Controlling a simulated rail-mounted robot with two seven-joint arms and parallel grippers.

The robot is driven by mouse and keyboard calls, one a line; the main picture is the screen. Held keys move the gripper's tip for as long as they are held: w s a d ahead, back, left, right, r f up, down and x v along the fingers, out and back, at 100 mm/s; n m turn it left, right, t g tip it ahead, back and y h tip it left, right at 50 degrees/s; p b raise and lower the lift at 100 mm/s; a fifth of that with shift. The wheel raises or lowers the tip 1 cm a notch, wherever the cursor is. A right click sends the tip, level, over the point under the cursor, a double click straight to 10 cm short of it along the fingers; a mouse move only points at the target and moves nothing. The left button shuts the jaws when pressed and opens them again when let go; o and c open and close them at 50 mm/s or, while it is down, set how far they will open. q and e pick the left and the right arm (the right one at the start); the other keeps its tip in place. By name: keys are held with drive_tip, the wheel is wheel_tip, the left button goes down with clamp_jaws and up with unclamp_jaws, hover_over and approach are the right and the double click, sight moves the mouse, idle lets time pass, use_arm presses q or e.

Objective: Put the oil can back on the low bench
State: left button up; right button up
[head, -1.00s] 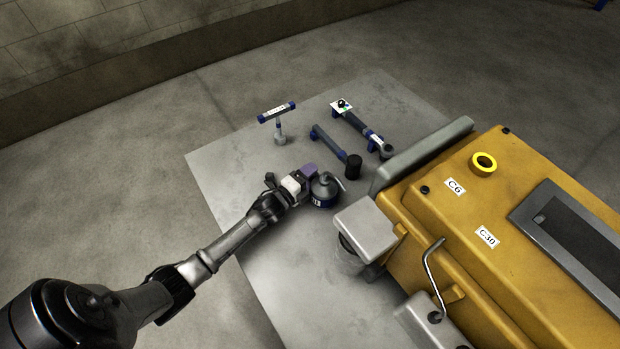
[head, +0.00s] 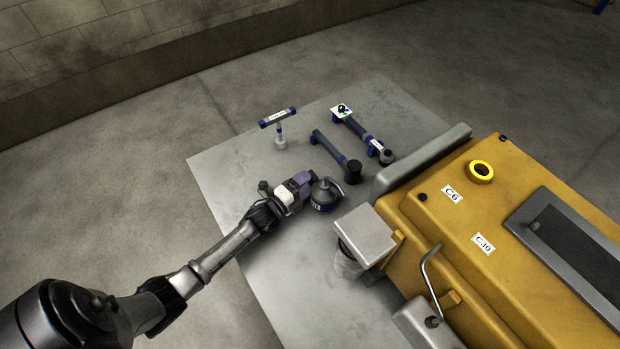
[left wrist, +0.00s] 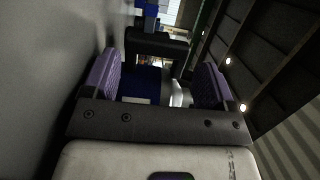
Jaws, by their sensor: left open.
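The oil can (head: 324,194), dark blue with a grey domed top, a spout and a white-lettered label, stands upright on the low grey bench (head: 225,165). My left gripper (head: 309,184), with purple fingers, is open just to the left of the can. In the left wrist view my left gripper (left wrist: 156,84) has its two fingers apart, with the blue body of the oil can (left wrist: 142,82) showing between or just beyond them. I cannot tell if a finger touches it. My right gripper is out of view.
A yellow engine cover (head: 430,215) and a lidded grey container (head: 364,237) stand to the right. The bench's left part is clear.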

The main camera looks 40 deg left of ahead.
use_arm(q)
drive_tip(key=s+p, duration=0.1)
drive_tip(key=s, duration=0.5)
drive_tip(key=s+p, duration=0.1)
drive_tip(key=s, duration=0.2)
drive_tip(key=shift+s+a+p, duration=0.15)
drive_tip(key=shift+a+p, duration=0.1)
drive_tip(key=shift+p, duration=0.05)
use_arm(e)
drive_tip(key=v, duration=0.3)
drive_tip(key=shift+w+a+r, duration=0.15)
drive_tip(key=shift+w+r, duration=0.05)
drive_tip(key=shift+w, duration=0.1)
